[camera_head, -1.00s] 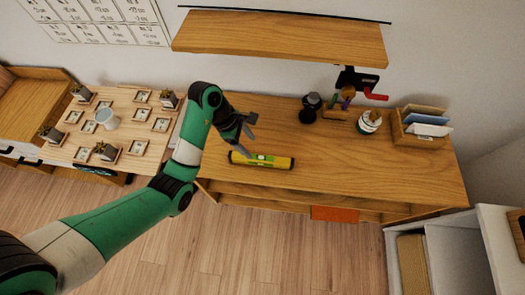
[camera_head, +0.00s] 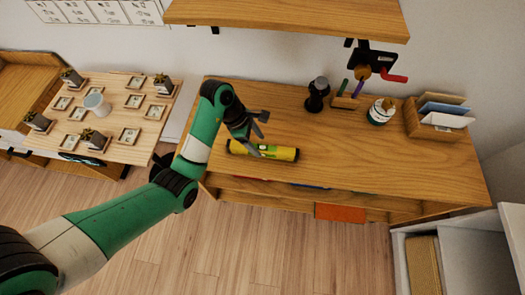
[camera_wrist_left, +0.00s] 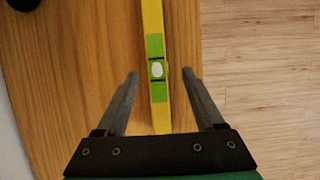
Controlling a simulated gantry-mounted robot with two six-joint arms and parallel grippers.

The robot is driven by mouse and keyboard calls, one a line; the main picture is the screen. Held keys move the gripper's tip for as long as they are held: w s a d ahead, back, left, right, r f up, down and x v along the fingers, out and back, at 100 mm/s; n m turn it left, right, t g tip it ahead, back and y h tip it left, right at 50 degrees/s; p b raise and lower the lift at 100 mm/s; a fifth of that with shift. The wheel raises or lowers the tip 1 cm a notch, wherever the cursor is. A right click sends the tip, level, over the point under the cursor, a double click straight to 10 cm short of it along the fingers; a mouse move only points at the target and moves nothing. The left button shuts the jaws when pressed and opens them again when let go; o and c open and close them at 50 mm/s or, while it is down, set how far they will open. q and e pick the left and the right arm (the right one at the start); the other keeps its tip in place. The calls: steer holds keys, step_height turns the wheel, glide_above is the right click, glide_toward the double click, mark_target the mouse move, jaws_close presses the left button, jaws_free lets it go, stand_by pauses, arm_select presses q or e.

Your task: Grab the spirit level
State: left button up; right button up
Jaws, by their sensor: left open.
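The spirit level (camera_head: 282,153) is a yellow bar with green around a pale vial at its middle. It lies flat on the wooden bench top (camera_head: 360,160), near the front edge. In the left wrist view the level (camera_wrist_left: 155,100) runs between the two fingers, with a gap on each side. My left gripper (camera_head: 256,133) is open and above the level; the fingers cover part of it in the head view. The left gripper (camera_wrist_left: 160,75) also shows empty in the wrist view. My right gripper is out of view.
A dark grinder-like object (camera_head: 317,95), a pen holder (camera_head: 346,101), a round jar (camera_head: 380,112) and a letter box (camera_head: 437,120) stand along the bench's back. A shelf (camera_head: 290,15) hangs above. The bench right of the level is clear.

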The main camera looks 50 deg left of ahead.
mark_target(262, 147)
arm_select(q)
steer(key=b+x, duration=0.1)
steer(key=x, duration=0.3)
steer(key=shift+w+a+f+b, duration=0.1)
steer(key=shift+w+b, duration=0.1)
steer(key=shift+b, duration=0.1)
steer(key=shift+c, duration=0.4)
jaws_close()
